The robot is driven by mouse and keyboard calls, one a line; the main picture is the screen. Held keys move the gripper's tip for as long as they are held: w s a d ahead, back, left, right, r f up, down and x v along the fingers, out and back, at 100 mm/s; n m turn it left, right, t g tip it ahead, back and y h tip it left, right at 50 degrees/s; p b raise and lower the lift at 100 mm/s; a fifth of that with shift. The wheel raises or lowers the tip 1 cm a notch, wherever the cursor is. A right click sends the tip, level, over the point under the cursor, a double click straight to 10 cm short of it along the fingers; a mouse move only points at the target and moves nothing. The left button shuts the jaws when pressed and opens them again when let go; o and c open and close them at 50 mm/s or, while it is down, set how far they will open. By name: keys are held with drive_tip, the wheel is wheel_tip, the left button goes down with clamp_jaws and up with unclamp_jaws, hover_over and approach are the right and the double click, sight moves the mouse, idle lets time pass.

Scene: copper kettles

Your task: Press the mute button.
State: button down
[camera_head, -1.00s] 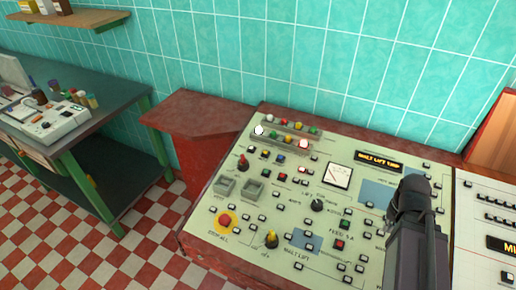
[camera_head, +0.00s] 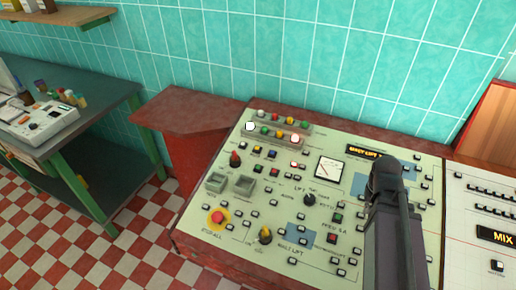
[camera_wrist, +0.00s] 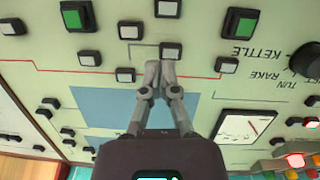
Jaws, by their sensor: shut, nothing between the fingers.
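The control panel (camera_head: 205,235) is a pale green sloping board with many small buttons, lamps and labels. I cannot read a mute label on any button in either view. In the wrist view my gripper (camera_wrist: 160,66) is shut and empty, its fingertips together over the panel. A small white square button (camera_wrist: 171,52) is right at the fingertips; I cannot tell whether they touch it. Other white buttons (camera_wrist: 131,30) and green buttons (camera_wrist: 240,22) lie around it. In the head view my arm hides the fingertips and part of the panel.
A second white panel (camera_head: 480,235) adjoins at the right. A green bench (camera_head: 95,100) stands left.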

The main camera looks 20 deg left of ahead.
drive_tip(key=w+a+h, duration=0.1)
drive_tip(key=w+a, duration=0.1)
drive_tip(key=a, duration=0.1)
drive_tip(key=w+a+r+t+h, duration=0.1)
drive_tip(key=w+a, duration=0.2)
drive_tip(key=w+a+n+t, duration=0.1)
drive_tip(key=w+a, duration=0.2)
drive_tip(key=a, duration=0.1)
drive_tip(key=shift+w+r+h+p, duration=0.15)
drive_tip(key=shift+r+h+p, duration=0.15)
drive_tip(key=shift+r+h, duration=0.1)
drive_tip(key=w+a+t, duration=0.1)
drive_tip(key=a, duration=0.2)
drive_tip(key=w+a+r+t, duration=0.1)
drive_tip(key=w+a, duration=0.1)
drive_tip(key=a, duration=0.1)
drive_tip(key=w+a+r+n+t+h, duration=0.1)
drive_tip(key=a, duration=0.3)
drive_tip(key=shift+w+r, duration=0.15)
drive_tip(key=w+a+r+n+t, duration=0.1)
drive_tip(key=w+a+r+t, duration=0.15)
drive_tip(key=a, duration=0.95)
wheel_tip(320, 180, up, 3)
drive_tip(key=n+t+p, duration=0.1)
drive_tip(key=t, duration=0.2)
hover_over(257, 149)
drive_tip(key=s, duration=0.3)
drive_tip(key=shift+w+a+r+y, duration=0.1)
drive_tip(key=shift+w+r+y, duration=0.1)
drive_tip(key=shift+w+y, duration=0.1)
